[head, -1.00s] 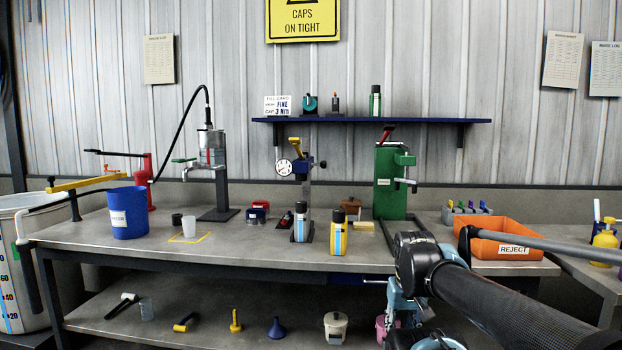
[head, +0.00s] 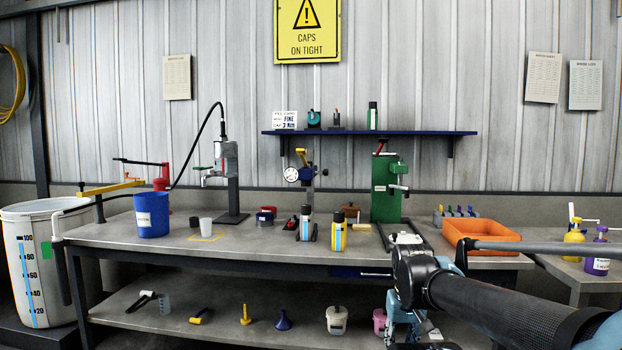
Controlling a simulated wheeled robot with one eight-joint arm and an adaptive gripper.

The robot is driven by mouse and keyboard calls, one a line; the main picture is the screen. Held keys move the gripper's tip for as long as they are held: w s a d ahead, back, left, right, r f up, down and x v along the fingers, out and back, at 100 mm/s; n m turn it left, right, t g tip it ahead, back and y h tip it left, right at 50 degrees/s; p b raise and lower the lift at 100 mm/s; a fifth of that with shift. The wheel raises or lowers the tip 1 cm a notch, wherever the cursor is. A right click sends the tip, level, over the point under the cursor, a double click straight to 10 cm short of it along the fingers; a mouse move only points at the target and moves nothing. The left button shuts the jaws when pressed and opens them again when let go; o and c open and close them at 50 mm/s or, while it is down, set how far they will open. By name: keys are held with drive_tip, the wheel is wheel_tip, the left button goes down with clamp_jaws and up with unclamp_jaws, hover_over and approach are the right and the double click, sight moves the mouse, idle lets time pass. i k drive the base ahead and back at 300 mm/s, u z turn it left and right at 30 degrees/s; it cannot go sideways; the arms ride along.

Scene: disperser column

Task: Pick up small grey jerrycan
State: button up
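A small grey container (head: 306,228) with a white and blue label and a dark top stands on the bench, left of a yellow one; it looks like the grey jerrycan. It is upright, in front of a stand with a dial gauge. My arm reaches in from the lower right, and its end (head: 403,322) hangs low in front of the bench, right of the jerrycan and well apart from it. The fingers cannot be made out.
The yellow container (head: 338,235) stands close right of the grey one. A green press (head: 387,190) and an orange bin (head: 480,248) are further right. A blue bucket (head: 152,220) and tall dispenser (head: 232,175) stand left. The bench's front edge (head: 220,258) has clear room.

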sight(306, 222)
drive_tip(key=k, duration=0.45)
drive_tip(key=u, duration=0.4)
drive_tip(key=i, duration=1)
drive_tip(key=u, duration=1.6)
drive_tip(key=k, duration=0.15)
drive_tip(key=u, duration=0.05)
